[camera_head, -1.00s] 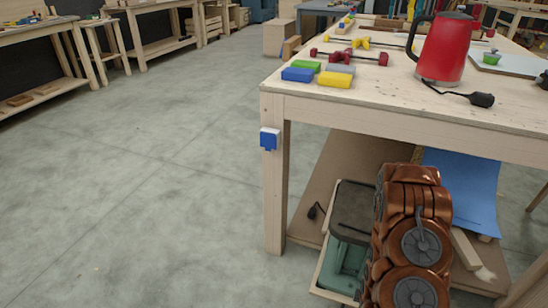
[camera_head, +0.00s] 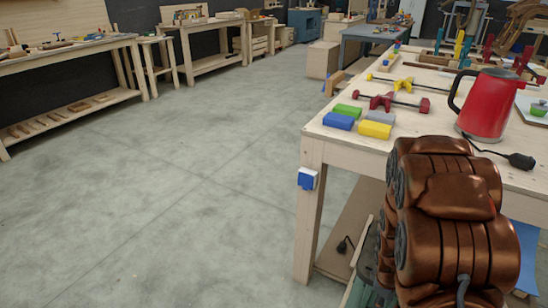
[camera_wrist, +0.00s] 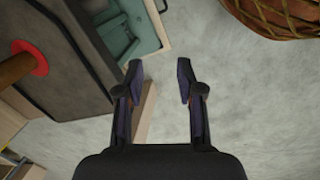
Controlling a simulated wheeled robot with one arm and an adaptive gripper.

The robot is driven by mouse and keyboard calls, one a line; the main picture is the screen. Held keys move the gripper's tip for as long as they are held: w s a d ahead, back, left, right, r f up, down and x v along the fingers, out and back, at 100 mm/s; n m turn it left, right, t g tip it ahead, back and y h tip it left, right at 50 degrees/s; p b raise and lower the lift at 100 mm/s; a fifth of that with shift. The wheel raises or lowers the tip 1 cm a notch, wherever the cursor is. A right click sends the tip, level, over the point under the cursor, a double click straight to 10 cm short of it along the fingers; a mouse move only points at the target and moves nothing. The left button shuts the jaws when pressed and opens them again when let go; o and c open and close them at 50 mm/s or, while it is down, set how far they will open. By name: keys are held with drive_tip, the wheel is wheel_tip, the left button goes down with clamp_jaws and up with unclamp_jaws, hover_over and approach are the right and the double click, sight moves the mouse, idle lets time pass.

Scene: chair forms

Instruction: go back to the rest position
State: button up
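My gripper (camera_wrist: 158,82) shows in the wrist view with its two dark fingers apart and nothing between them. It points down over the grey concrete floor, beside a grey-green bin and a dark panel. In the head view my copper-coloured arm is folded at the lower right, in front of the workbench (camera_head: 350,142). It hides part of the bench's front edge and lower shelf. My gripper itself is not visible in the head view.
On the workbench are a red kettle (camera_head: 487,105), green, blue and yellow blocks (camera_head: 375,129), and red and yellow clamps (camera_head: 392,103). A wicker basket (camera_wrist: 285,15) is at the wrist view's upper right. The floor (camera_head: 190,180) to the left is clear.

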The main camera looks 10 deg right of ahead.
drive_tip(key=s+a+r+m+p, duration=0.2)
drive_tip(key=a+r+p, duration=0.35)
drive_tip(key=r, duration=0.75)
drive_tip(key=s+a+r+m+p, duration=0.3)
drive_tip(key=a+r, duration=0.4)
drive_tip(key=r, duration=0.7)
drive_tip(key=s+a+r+g+y+p, duration=0.1)
drive_tip(key=s+a+r+p, duration=0.3)
drive_tip(key=s+r, duration=0.2)
drive_tip(key=s+a+r+p, duration=0.4)
drive_tip(key=s+a+r, duration=0.1)
drive_tip(key=r, duration=0.4)
drive_tip(key=shift+s+r+m+g+y, duration=0.3)
drive_tip(key=shift+s+r+g+y, duration=0.1)
drive_tip(key=shift+s, duration=0.1)
